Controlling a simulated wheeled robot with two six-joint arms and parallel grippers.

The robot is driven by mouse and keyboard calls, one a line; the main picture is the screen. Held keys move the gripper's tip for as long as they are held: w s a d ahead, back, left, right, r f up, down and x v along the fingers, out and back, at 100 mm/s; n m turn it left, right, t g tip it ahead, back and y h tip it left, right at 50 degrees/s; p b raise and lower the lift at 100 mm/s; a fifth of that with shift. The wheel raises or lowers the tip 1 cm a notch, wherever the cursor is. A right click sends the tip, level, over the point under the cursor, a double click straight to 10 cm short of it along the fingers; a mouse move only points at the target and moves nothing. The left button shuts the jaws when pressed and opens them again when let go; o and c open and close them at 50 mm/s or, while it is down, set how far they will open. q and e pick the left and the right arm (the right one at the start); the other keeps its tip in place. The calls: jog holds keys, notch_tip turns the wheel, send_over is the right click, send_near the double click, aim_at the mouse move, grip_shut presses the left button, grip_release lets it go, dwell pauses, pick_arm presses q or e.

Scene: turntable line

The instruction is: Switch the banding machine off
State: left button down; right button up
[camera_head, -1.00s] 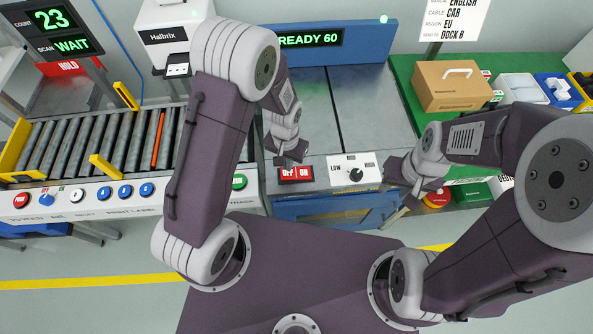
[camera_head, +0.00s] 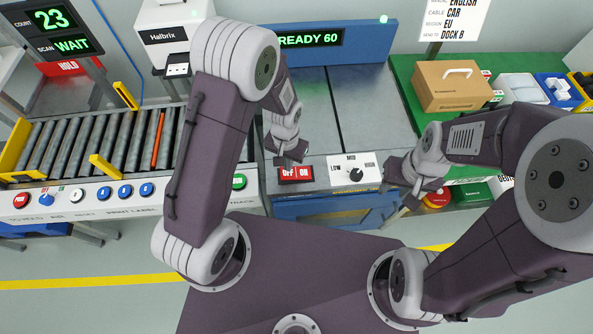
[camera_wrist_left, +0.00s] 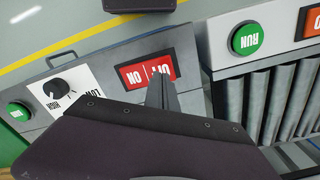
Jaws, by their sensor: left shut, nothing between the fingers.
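The banding machine (camera_head: 375,100) has a blue-framed front, a grey top and a lit panel reading READY 60 (camera_head: 312,38). Its red OFF/ON rocker switch (camera_head: 297,174) sits on the front panel, left of a black LOW/MID/HIGH dial (camera_head: 356,174). My left gripper (camera_head: 291,160) is shut and empty, pointing down just over the switch. In the left wrist view its dark fingers (camera_wrist_left: 158,82) overlap the OFF side of the red switch (camera_wrist_left: 133,76); whether they touch is unclear. My right gripper (camera_head: 410,196) is right of the dial; its fingers are not clear.
A roller conveyor (camera_head: 75,145) with coloured buttons lies on the left. A green table (camera_head: 403,66) at right holds a cardboard box (camera_head: 452,90) and white and blue bins. A green button (camera_head: 239,182) is left of the switch.

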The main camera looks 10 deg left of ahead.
pick_arm(q)
jog(key=shift+f+b, duration=1.1)
jog(key=shift+f, duration=0.55)
dwell(0.5)
notch_tip(320, 180, up, 7)
jog(key=p, duration=0.6)
jog(key=shift+r+p, duration=0.1)
jog(key=shift+p, duration=0.3)
jog(key=w+a+r+n+t, duration=0.2)
jog(key=w+a+r, duration=0.15)
jog(key=r, duration=0.45)
jog(key=s+a+r, duration=0.2)
jog(key=s, duration=0.4)
jog(key=s+a+r+n, duration=0.1)
jog(key=s+r, duration=0.1)
jog(key=s, duration=0.3)
jog(key=shift+s+a+g, duration=0.4)
